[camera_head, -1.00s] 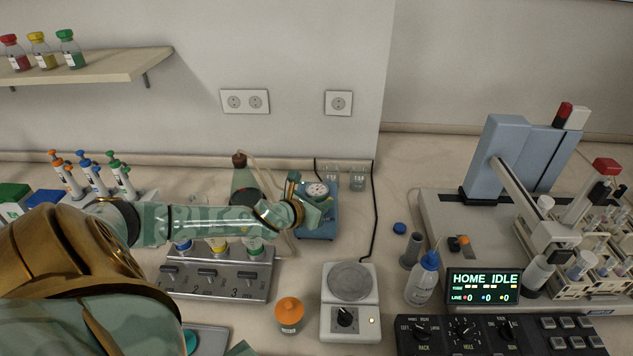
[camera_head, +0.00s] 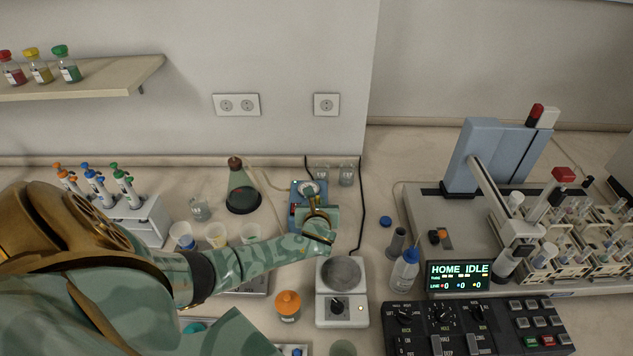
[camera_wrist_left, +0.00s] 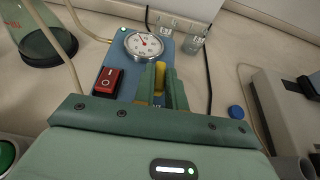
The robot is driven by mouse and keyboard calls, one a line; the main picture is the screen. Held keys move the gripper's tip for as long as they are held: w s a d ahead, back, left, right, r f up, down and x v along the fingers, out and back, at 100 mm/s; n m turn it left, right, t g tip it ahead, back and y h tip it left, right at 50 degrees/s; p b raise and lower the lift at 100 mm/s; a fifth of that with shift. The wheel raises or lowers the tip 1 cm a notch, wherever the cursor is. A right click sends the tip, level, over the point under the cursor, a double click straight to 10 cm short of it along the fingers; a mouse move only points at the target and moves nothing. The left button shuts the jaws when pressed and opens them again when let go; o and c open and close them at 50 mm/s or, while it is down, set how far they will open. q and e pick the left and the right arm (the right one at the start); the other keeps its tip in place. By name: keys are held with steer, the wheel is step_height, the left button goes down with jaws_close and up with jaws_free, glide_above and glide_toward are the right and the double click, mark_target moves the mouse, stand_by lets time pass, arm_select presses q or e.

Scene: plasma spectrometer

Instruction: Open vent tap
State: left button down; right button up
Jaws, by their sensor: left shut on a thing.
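The blue vacuum unit (camera_head: 295,221) stands at the back of the bench, beyond the balance. In the left wrist view its blue panel (camera_wrist_left: 125,88) carries a round white gauge (camera_wrist_left: 142,44), a red rocker switch (camera_wrist_left: 108,82) and a yellow vent tap (camera_wrist_left: 160,75). My left gripper (camera_head: 311,198) reaches over the unit from the front. In the left wrist view the green fingers (camera_wrist_left: 164,88) are shut on the yellow tap, one on each side. The tap's lower part is hidden by the fingers and the gripper body. My right gripper is not in view.
A black cable (camera_head: 361,222) runs along the right.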

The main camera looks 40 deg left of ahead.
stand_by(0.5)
arm_select(q)
steer(key=c, duration=1.4)
jaws_free()
steer(key=shift+c, duration=0.2)
steer(key=p+v, duration=0.3)
steer(key=v, duration=1.3)
steer(key=shift+d, duration=0.25)
step_height(320, 180, up, 8)
steer(key=p, duration=0.9)
steer(key=shift+f, duration=0.1)
